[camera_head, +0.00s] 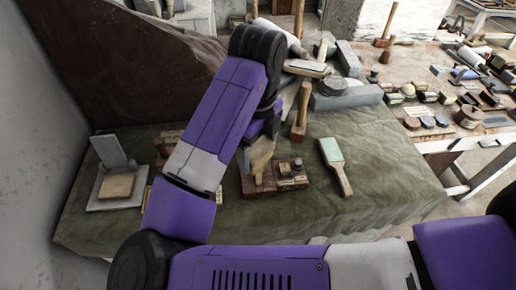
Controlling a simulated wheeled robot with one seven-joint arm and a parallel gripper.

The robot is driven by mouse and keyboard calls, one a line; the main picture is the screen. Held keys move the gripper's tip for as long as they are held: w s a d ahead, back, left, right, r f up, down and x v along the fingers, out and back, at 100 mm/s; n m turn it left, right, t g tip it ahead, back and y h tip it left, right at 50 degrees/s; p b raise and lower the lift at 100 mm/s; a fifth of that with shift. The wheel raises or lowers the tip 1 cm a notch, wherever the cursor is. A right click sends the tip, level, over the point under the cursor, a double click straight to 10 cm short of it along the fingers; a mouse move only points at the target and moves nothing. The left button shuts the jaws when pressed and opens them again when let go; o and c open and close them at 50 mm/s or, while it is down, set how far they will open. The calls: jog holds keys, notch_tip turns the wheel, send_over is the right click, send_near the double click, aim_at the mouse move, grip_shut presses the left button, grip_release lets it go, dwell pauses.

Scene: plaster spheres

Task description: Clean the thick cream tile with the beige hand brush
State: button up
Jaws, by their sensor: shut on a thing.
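A thick cream-tan square tile (117,186) lies on a grey plate at the slab's left end, well left of my gripper.
Small brown blocks (291,172) sit by the gripper. A wooden-handled paddle with a pale green face (332,152) lies to their right. A wooden mallet (301,118) and grey stone blocks (345,97) stand behind. The slab's right front (390,195) is clear.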

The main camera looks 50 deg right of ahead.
jog(key=shift+f+b, duration=0.6)
jog(key=shift+f, duration=0.05)
jog(key=shift+r, duration=0.1)
jog(key=shift+d+r, duration=0.1)
jog(key=shift+d, duration=1)
jog(key=shift+a, duration=2.2)
jog(key=shift+d, duration=0.1)
